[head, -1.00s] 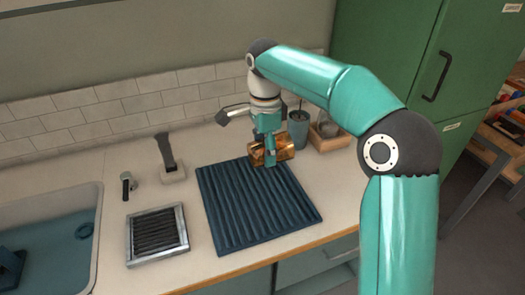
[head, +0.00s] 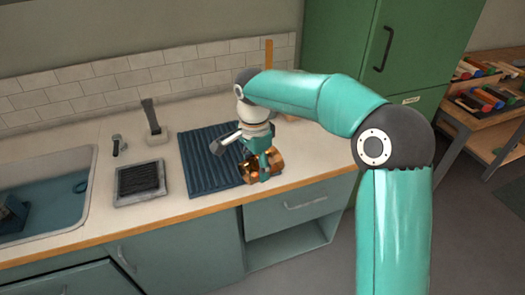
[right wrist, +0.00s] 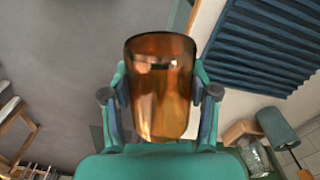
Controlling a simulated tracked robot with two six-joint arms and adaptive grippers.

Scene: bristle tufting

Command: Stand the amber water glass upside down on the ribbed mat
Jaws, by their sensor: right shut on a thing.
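The amber glass (head: 277,160) is held by my right gripper (head: 262,167) near the counter's front edge, at the right front corner of the ribbed mat (head: 205,165). In the head view the glass looks tilted well over, and the gripper hides its middle. In the right wrist view the amber glass (right wrist: 161,85) sits between the two fingers of my right gripper (right wrist: 161,105), which are shut on its sides. The dark blue ribbed mat (right wrist: 268,40) shows at upper right there, apart from the glass and bare. My left gripper is out of view.
A sink (head: 50,190), a tap-like fitting (head: 119,145), a grey-framed drain tray (head: 140,184) and a brush in a white holder (head: 155,130) lie left of the mat. A blue-grey pot (right wrist: 277,125) and a wooden box with a clear glass (right wrist: 252,155) stand behind.

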